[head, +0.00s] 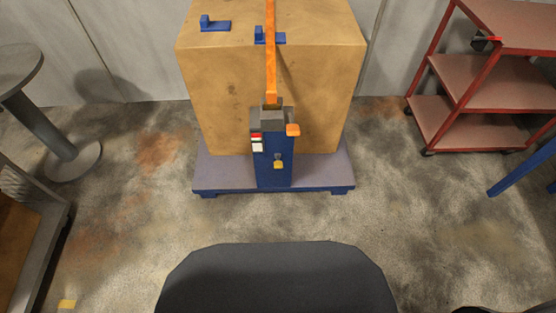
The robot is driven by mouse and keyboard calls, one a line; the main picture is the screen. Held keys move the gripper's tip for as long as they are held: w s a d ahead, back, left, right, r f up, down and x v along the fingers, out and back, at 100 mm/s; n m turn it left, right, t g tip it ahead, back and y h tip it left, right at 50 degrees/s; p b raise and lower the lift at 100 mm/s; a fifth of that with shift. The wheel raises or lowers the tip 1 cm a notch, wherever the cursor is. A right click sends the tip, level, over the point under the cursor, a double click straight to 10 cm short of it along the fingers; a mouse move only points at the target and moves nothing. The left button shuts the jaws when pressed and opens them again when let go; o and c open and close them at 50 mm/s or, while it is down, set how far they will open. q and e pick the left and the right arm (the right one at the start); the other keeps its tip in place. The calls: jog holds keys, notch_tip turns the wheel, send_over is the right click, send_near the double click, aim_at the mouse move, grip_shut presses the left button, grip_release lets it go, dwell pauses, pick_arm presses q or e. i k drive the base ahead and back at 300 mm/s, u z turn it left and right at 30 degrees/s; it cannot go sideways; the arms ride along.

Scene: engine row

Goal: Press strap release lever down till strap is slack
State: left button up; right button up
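An orange strap (270,62) runs in a straight line down the front of a large tan crate (222,95). It enters the grey head (267,118) of a blue post (271,178) in front of the crate. A short orange lever (293,130) sticks out to the right from the top of the post and looks about level. A small yellow part (278,163) sits lower on the post's front. A red and white marker (257,142) is on its left side. Neither of my grippers is in view.
The crate stands on a blue-edged pallet (220,186). A red-framed shelf cart (490,65) stands at the right, with a blue bar (523,168) below it. A grey round-topped stand (45,125) is at the left. The floor before the pallet is clear.

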aim_at(277, 164)
jog(key=z, duration=0.1)
jog(key=i, duration=1.1)
jog(key=u, duration=0.6)
